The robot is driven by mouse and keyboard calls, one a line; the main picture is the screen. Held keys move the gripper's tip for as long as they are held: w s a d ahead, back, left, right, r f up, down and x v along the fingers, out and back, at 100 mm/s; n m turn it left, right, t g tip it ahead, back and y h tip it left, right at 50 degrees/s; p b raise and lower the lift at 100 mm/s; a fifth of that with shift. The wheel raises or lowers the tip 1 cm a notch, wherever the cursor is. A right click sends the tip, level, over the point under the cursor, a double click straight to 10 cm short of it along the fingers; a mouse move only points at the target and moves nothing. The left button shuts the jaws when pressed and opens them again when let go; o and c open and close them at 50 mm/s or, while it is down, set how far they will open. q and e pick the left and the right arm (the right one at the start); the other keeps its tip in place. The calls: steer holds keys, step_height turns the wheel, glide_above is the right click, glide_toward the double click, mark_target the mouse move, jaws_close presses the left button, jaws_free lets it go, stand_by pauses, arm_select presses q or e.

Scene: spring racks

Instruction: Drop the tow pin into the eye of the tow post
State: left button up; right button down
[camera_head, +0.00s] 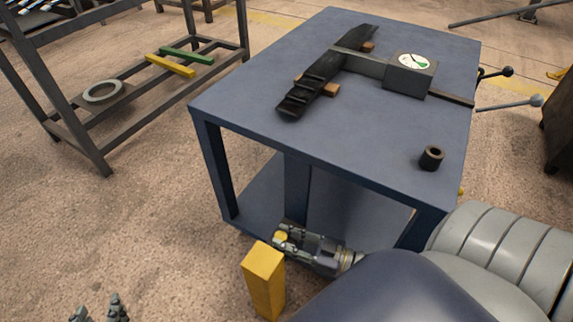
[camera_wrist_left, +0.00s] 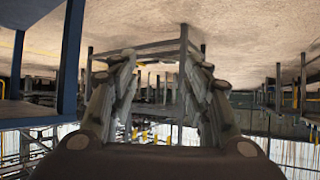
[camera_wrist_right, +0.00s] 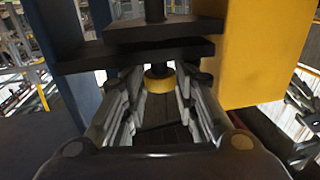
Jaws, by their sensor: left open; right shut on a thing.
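The tow post (camera_head: 263,282) is a square yellow post standing at the bottom centre of the head view. It also shows at the right of the right wrist view (camera_wrist_right: 262,50), with dark flat plates (camera_wrist_right: 130,53) reaching out from its side. My right gripper (camera_head: 290,239) is beside the post top, shut on the tow pin (camera_head: 281,237). The right wrist view shows the pin's yellow collar (camera_wrist_right: 159,79) between the fingers, close to the plates. A dark shaft in line with it shows beyond them; the eye itself is hidden. My left gripper (camera_head: 99,310) is open and empty.
A blue table (camera_head: 345,140) behind the post carries a black bar on blocks, a dial gauge (camera_head: 410,62) and a small dark bushing (camera_head: 432,157). A dark rack (camera_head: 75,130) stands at the left. The floor between is clear.

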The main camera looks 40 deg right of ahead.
arm_select(q)
steer(key=shift+w+d+r+t, duration=0.2)
steer(key=shift+w+r+t, duration=0.15)
steer(key=shift+w+r, duration=0.15)
steer(key=shift+w+d+r+t, duration=0.15)
steer(key=shift+w+r+t, duration=0.2)
steer(key=shift+r, duration=0.25)
arm_select(e)
steer(key=shift+f, duration=0.3)
steer(key=c, duration=1.2)
jaws_free()
steer(key=shift+f, duration=0.1)
arm_select(q)
steer(key=shift+w+r+h, duration=0.1)
steer(key=shift+r+h, duration=0.05)
steer(key=shift+h, duration=0.15)
steer(key=shift+b, duration=0.3)
arm_select(e)
steer(key=shift+s+f, duration=0.1)
steer(key=shift+s, duration=0.1)
steer(key=v, duration=1.1)
steer(key=shift+s+d+r, duration=0.2)
steer(key=shift+d, duration=0.3)
